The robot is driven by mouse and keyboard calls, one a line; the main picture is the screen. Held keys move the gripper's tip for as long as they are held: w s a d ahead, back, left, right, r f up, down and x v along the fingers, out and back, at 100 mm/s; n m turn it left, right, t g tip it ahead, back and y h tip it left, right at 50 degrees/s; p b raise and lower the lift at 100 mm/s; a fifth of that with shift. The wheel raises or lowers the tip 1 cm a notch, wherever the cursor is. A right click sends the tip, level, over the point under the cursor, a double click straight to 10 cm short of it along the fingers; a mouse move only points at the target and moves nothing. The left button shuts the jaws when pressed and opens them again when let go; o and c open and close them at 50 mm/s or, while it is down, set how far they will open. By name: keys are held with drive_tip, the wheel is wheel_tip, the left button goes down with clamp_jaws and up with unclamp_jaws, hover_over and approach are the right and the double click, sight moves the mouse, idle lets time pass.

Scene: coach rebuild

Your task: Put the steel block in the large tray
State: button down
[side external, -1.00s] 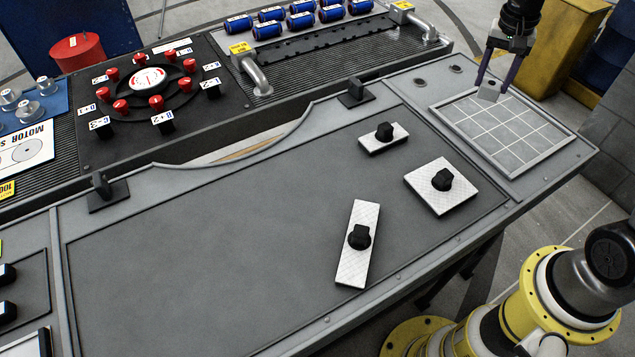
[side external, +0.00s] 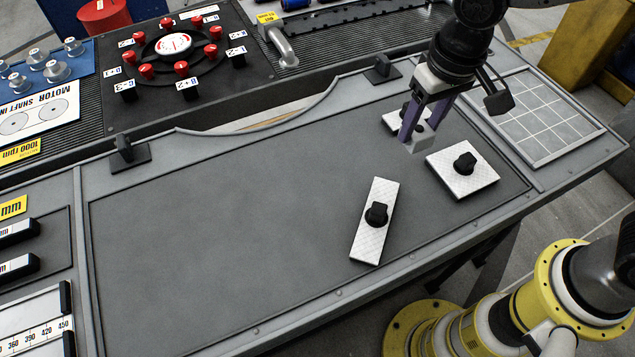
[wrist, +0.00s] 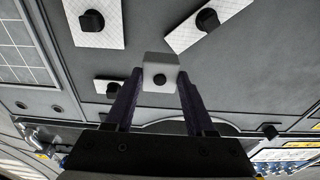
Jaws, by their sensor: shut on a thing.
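My gripper (side external: 413,136) is shut on the steel block (side external: 418,147), a small pale grey block held between its purple fingers. In the wrist view the block (wrist: 160,66) sits between the fingertips (wrist: 158,80), with a dark round spot on its near face. The block is over the right part of the large tray (side external: 230,220), a wide grey recessed panel with a raised edge. It appears to be above the surface; the exact gap is hard to judge. My gripper partly hides a small white plate.
White plates with black knobs stand in the tray's right part: a small one (side external: 393,118) behind my gripper, a square one (side external: 443,178) and a long one (side external: 366,240). The tray's left and middle are bare. A gridded panel (side external: 535,115) lies at right.

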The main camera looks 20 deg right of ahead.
drive_tip(key=w+a+f, duration=0.2)
drive_tip(key=w, duration=0.1)
drive_tip(key=w+a+f, duration=0.2)
drive_tip(key=w+f, duration=0.1)
drive_tip(key=w, duration=0.1)
drive_tip(key=w+a+f, duration=0.2)
drive_tip(key=w+f, duration=0.1)
drive_tip(key=w, duration=0.1)
drive_tip(key=shift+w+f, duration=0.1)
drive_tip(key=shift+f, duration=0.05)
drive_tip(key=shift+w+a+f, duration=0.15)
drive_tip(key=shift+w+f, duration=0.3)
drive_tip(key=shift+f, duration=0.15)
drive_tip(key=shift+w+a+f, duration=0.1)
drive_tip(key=shift+w+f, duration=0.05)
drive_tip(key=shift+f, duration=1.5)
drive_tip(key=shift+f, duration=0.15)
drive_tip(key=shift+c, duration=1.3)
unclamp_jaws()
drive_tip(key=shift+f, duration=0.1)
